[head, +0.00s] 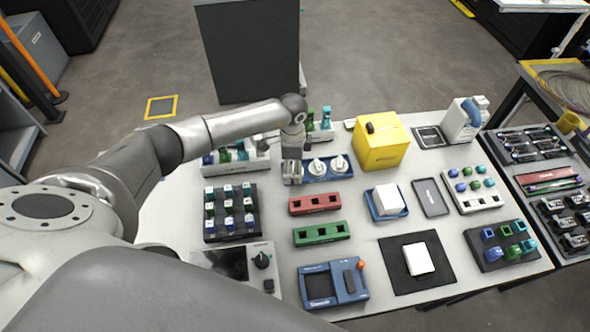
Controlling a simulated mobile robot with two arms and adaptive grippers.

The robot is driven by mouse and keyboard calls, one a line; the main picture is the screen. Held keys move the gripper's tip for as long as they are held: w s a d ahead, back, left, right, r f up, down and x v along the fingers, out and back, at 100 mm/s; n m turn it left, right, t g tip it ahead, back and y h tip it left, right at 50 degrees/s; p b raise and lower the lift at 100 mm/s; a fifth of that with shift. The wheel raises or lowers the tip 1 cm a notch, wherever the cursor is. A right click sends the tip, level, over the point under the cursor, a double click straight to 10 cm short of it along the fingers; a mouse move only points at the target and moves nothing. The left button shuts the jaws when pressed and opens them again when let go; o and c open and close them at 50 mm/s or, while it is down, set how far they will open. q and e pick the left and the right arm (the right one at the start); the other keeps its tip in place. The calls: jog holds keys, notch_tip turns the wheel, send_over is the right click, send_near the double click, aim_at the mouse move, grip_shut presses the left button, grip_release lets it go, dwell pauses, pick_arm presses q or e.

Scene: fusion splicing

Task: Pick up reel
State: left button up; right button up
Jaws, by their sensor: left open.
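A blue tray (328,178) near the back middle of the table bears white reel-like pieces. One white reel (317,166) stands at its middle and another white reel (340,164) at its right. My left gripper (292,178) is open and points down at the tray's left end, beside the middle reel. The gripper hides that end of the tray, so I cannot tell whether a reel is between its fingers. My right gripper is not in view.
A yellow box (382,142) stands right of the tray. A red block (314,203) and a green block (322,234) with square holes lie in front. A rack of coloured pieces (231,235) is at the left. A white holder (262,161) stands close behind the gripper.

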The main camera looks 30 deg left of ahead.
aim_at(293, 166)
pick_arm(q)
jog(key=c, duration=1.1)
jog(key=shift+r, duration=0.2)
jog(key=shift+r, duration=0.25)
notch_tip(293, 166, up, 2)
jog(key=shift+r+b, duration=0.1)
jog(key=shift+b, duration=0.75)
jog(key=shift+s+d+r+b, duration=0.55)
jog(key=shift+s+d+r, duration=1.85)
jog(key=shift+d+r, duration=0.15)
jog(key=shift+s+d+r+b, duration=0.55)
jog(key=shift+s+d+r, duration=1.85)
jog(key=shift+d+r, duration=0.15)
